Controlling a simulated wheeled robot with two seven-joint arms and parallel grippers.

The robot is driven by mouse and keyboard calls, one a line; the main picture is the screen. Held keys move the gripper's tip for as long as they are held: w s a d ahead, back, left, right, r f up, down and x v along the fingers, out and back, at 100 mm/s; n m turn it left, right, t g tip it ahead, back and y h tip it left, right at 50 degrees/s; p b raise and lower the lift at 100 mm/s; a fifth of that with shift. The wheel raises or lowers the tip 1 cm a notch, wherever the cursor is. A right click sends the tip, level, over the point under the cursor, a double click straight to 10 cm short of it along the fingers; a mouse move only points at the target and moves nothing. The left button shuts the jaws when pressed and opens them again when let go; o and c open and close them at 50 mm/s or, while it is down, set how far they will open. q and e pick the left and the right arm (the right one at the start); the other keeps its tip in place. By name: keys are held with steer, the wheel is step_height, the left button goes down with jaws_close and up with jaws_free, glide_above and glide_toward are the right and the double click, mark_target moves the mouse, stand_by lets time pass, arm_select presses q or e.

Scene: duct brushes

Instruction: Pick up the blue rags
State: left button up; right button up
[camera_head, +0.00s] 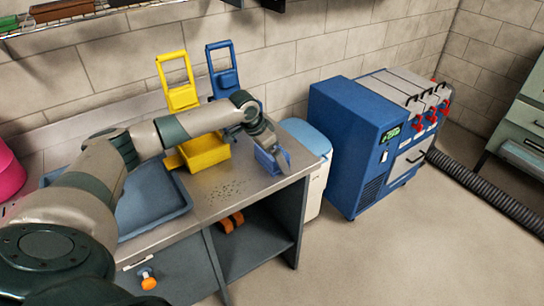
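I cannot make out any blue rags for certain. A small blue bin-like piece (264,163) sits at the right end of the metal counter (235,195), partly hidden by my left gripper (281,158). The gripper reaches over the counter from the left and points down at this blue piece. Whether it touches the piece, and whether its fingers are open or shut, I cannot tell. What lies inside the blue piece is hidden. My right gripper is not in view.
A yellow bin (204,152) and upright yellow (178,95) and blue (223,78) handled pieces stand by the wall. A blue-grey tray (150,212) lies left, partly behind my arm. Right are a blue-lidded container (313,140), a blue machine (345,130) and a black hose (480,187).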

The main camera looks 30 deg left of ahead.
arm_select(q)
steer(key=c, duration=1)
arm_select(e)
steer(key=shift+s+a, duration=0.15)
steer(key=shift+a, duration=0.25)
arm_select(q)
steer(key=shift+r, duration=0.15)
steer(key=shift+w+r+b, duration=0.1)
steer(key=shift+r+b, duration=0.25)
steer(key=shift+r, duration=0.2)
step_height(320, 180, up, 2)
steer(key=shift+r+b, duration=0.1)
steer(key=shift+b, duration=0.25)
steer(key=shift+d+r, duration=0.45)
steer(key=shift+d, duration=0.1)
steer(key=s+d+r+b, duration=0.2)
steer(key=d+r, duration=0.4)
steer(key=d, duration=0.4)
steer(key=shift+s+d+r+b, duration=0.2)
steer(key=shift+r+b, duration=0.1)
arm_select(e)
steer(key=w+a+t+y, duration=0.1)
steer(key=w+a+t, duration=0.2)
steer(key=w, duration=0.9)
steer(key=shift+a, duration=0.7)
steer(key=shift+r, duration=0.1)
